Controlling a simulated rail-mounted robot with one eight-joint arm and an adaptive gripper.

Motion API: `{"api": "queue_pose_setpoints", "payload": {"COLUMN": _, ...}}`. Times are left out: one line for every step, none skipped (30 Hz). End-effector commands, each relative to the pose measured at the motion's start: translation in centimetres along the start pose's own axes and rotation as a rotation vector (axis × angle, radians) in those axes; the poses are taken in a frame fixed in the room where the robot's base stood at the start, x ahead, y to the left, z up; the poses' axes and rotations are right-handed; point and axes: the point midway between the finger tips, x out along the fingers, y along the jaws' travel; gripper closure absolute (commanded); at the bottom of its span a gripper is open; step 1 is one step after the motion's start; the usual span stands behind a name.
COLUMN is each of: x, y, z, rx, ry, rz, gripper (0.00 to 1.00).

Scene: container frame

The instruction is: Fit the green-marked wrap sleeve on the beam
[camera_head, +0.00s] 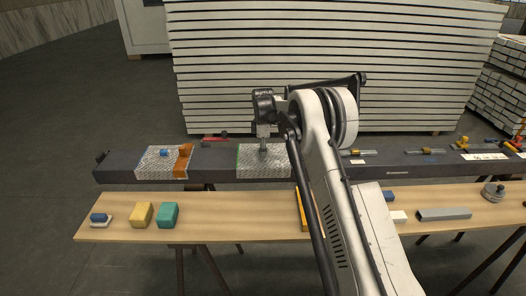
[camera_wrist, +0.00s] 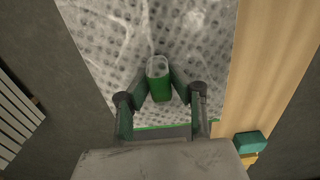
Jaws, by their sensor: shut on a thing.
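The green-marked wrap sleeve (camera_head: 278,168) is a pale bubble-wrap piece with a green edge on its left. It lies over or just above the middle of the long dark beam (camera_head: 220,164); I cannot tell if it is fully seated. In the wrist view the sleeve (camera_wrist: 110,40) fills much of the picture, with its green edge line at the bottom. My gripper (camera_head: 263,152) is above the sleeve, pointing down. In the wrist view my gripper (camera_wrist: 158,90) is shut on a green, white-topped grip (camera_wrist: 158,68) on the sleeve.
Another wrap sleeve (camera_head: 150,168) with an orange clamp (camera_head: 182,161) sits on the beam further left. A wooden bench (camera_head: 240,213) in front carries yellow (camera_head: 141,215) and teal (camera_head: 168,215) blocks. Tools and a grey bar (camera_head: 444,214) lie to the right. White stacked panels stand behind.

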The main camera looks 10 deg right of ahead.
Motion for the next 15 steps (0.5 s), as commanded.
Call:
{"api": "queue_pose_setpoints", "payload": {"x": 0.23, "y": 0.00, "z": 0.00, "rx": 0.000, "ry": 0.000, "rz": 0.000, "gripper": 1.00}}
{"api": "queue_pose_setpoints", "payload": {"x": 0.30, "y": 0.00, "z": 0.00, "rx": 0.000, "ry": 0.000, "rz": 0.000, "gripper": 1.00}}
{"api": "queue_pose_setpoints", "payload": {"x": 0.27, "y": 0.00, "z": 0.00, "rx": 0.000, "ry": 0.000, "rz": 0.000, "gripper": 0.78}}
{"api": "queue_pose_setpoints", "payload": {"x": 0.23, "y": 0.00, "z": 0.00, "rx": 0.000, "ry": 0.000, "rz": 0.000, "gripper": 0.74}}
{"api": "queue_pose_setpoints", "payload": {"x": 0.22, "y": 0.00, "z": 0.00, "rx": 0.000, "ry": 0.000, "rz": 0.000, "gripper": 0.70}}
{"api": "queue_pose_setpoints", "payload": {"x": 0.21, "y": 0.00, "z": 0.00, "rx": 0.000, "ry": 0.000, "rz": 0.000, "gripper": 0.65}}
{"api": "queue_pose_setpoints", "payload": {"x": 0.20, "y": 0.00, "z": 0.00, "rx": 0.000, "ry": 0.000, "rz": 0.000, "gripper": 0.61}}
{"api": "queue_pose_setpoints", "payload": {"x": 0.20, "y": 0.00, "z": 0.00, "rx": 0.000, "ry": 0.000, "rz": 0.000, "gripper": 0.58}}
{"api": "queue_pose_setpoints", "payload": {"x": 0.20, "y": 0.00, "z": 0.00, "rx": 0.000, "ry": 0.000, "rz": 0.000, "gripper": 0.58}}
{"api": "queue_pose_setpoints", "payload": {"x": 0.20, "y": 0.00, "z": 0.00, "rx": 0.000, "ry": 0.000, "rz": 0.000, "gripper": 0.58}}
{"api": "queue_pose_setpoints", "payload": {"x": 0.20, "y": 0.00, "z": 0.00, "rx": 0.000, "ry": 0.000, "rz": 0.000, "gripper": 0.58}}
{"api": "queue_pose_setpoints", "payload": {"x": 0.20, "y": 0.00, "z": 0.00, "rx": 0.000, "ry": 0.000, "rz": 0.000, "gripper": 0.58}}
{"api": "queue_pose_setpoints", "payload": {"x": 0.20, "y": 0.00, "z": 0.00, "rx": 0.000, "ry": 0.000, "rz": 0.000, "gripper": 0.58}}
{"api": "queue_pose_setpoints", "payload": {"x": 0.20, "y": 0.00, "z": 0.00, "rx": 0.000, "ry": 0.000, "rz": 0.000, "gripper": 0.58}}
{"api": "queue_pose_setpoints", "payload": {"x": 0.16, "y": 0.00, "z": 0.00, "rx": 0.000, "ry": 0.000, "rz": 0.000, "gripper": 0.58}}
